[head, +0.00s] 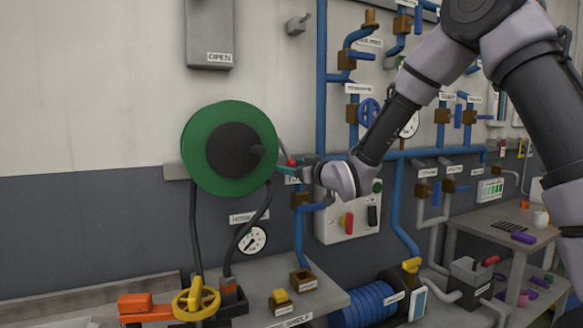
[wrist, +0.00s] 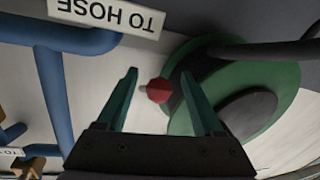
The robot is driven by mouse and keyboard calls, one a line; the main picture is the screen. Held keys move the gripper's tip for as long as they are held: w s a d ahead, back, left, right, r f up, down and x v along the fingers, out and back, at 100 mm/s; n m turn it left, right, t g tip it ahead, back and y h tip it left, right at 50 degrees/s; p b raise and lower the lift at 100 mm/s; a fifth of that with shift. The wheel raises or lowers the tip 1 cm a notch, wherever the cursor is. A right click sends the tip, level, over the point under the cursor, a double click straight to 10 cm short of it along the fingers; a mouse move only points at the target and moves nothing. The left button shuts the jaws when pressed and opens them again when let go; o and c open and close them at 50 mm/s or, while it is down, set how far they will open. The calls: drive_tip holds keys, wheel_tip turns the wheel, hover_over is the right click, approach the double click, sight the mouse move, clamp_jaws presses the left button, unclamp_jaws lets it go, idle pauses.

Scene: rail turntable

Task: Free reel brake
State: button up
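The hose reel is a green disc (head: 197,128) with a dark hub (head: 232,150), mounted on the wall left of centre in the head view. The green disc also fills the right side of the wrist view (wrist: 286,82). A small red knob (head: 292,162) sits just right of the reel; it may be the brake. My gripper (head: 283,169) is open, reaching toward the reel's right edge. Its teal fingers are spread in the wrist view (wrist: 160,73).
Blue pipes (head: 322,60) run behind and right of my arm. A grey control box (head: 337,225) with red and black handles is below my wrist. A shelf (head: 330,297) with a yellow handwheel (head: 196,299) stands below the reel. The wall left of the reel is clear.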

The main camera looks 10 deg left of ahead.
drive_tip(key=v, duration=1)
drive_tip(key=shift+s+d, duration=0.25)
drive_tip(key=shift+d, duration=0.1)
